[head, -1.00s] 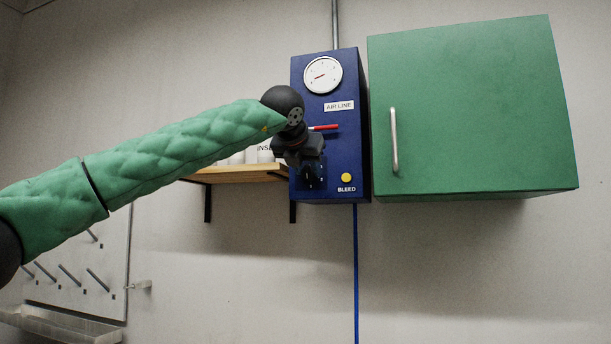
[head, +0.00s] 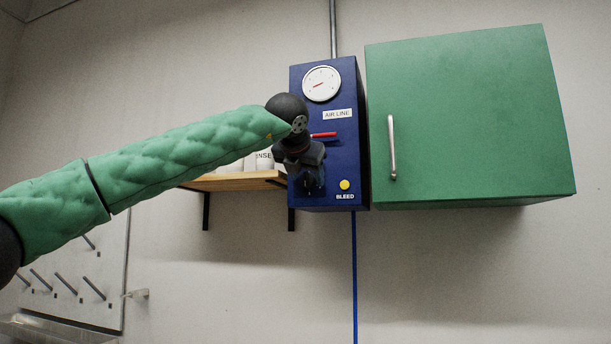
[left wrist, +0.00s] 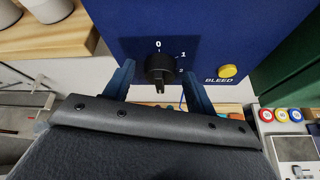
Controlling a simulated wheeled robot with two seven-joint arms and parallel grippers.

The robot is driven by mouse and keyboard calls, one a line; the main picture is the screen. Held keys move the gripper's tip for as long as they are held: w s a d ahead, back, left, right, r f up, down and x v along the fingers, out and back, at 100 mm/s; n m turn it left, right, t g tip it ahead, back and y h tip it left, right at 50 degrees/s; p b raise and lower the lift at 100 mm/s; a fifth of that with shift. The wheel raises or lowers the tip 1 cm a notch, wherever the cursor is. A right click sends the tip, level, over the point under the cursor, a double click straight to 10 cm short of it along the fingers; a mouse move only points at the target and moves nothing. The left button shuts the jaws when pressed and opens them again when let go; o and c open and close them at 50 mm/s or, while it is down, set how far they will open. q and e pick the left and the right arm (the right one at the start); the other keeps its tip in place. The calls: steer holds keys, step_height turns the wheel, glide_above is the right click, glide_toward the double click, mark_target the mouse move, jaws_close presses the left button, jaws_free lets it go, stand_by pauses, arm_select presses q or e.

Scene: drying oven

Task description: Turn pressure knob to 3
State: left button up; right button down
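The black pressure knob (left wrist: 160,68) is on the front of the blue air line box (left wrist: 215,30). In the left wrist view, white numbers 0, 1 and 2 run from above it down its right side; no 3 shows. I cannot tell surely which number it points to. My left gripper (left wrist: 158,74) is open, with one finger on each side of the knob and visible gaps beside it. In the head view my left gripper (head: 307,182) covers the knob. The round white gauge (head: 321,84) has a red needle pointing to the lower left. My right gripper is out of view.
A yellow BLEED button (head: 345,185) is right of the knob, and a red lever (head: 323,135) is above it. A green cabinet (head: 470,115) stands close on the right. A wooden shelf (head: 225,182) with white containers is on the left.

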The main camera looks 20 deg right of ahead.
arm_select(q)
steer(key=shift+s, duration=0.1)
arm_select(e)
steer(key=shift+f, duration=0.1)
arm_select(q)
steer(key=shift+s+a+r, duration=0.1)
steer(key=shift+s+a, duration=0.1)
steer(key=b+v, duration=0.2)
steer(key=v, duration=0.5)
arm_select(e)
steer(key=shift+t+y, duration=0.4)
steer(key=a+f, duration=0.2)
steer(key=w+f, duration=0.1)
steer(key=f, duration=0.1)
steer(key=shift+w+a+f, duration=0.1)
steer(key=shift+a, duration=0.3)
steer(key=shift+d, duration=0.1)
